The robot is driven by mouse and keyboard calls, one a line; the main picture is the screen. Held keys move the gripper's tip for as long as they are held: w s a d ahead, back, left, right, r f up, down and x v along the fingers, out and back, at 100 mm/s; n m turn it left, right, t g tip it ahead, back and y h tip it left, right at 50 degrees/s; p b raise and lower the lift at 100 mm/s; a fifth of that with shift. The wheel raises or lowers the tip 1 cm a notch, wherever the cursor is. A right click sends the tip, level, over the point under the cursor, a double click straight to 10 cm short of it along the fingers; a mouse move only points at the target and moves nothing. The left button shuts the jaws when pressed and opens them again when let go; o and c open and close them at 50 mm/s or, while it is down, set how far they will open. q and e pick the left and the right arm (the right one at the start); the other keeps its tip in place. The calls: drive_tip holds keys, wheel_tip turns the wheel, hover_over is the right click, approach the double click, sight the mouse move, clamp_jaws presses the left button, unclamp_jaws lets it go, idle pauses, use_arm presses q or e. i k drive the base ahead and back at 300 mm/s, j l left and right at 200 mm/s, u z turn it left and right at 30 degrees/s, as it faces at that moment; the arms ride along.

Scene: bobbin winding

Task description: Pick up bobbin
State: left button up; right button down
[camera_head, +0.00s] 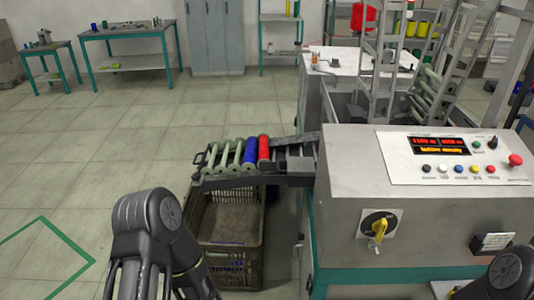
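Several bobbins lie side by side on a sloping metal rack (235,183) at the left side of the winding machine. A red bobbin (263,148) is at the right end of the row, with a blue bobbin (250,152) beside it. Several pale green bobbins (223,156) lie to their left. My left arm (147,220) rises at the bottom left, in front of the rack and apart from the bobbins. My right arm (508,268) shows only at the bottom right corner. I see neither gripper's fingers; they are outside the picture.
A brown crate (228,241) stands on the floor under the rack. The grey machine (350,190) with its control panel (450,155) fills the right side. Tables (128,29) stand at the back left. The tiled floor on the left is open.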

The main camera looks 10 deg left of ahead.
sight(264, 138)
drive_tip(key=i+j+z, duration=0.45)
drive_tip(key=j, duration=0.2)
drive_tip(key=i+j+z, duration=0.25)
drive_tip(key=j, duration=0.15)
drive_tip(key=j+z, duration=0.25)
drive_tip(key=j, duration=0.2)
drive_tip(key=j+z, duration=0.25)
drive_tip(key=j, duration=0.2)
drive_tip(key=k+j+z, duration=0.2)
drive_tip(key=j, duration=0.2)
drive_tip(key=k+j+z, duration=0.1)
drive_tip(key=j+z, duration=0.15)
drive_tip(key=j, duration=0.2)
drive_tip(key=k+j+z, duration=0.25)
drive_tip(key=j, duration=0.15)
drive_tip(key=i, duration=0.1)
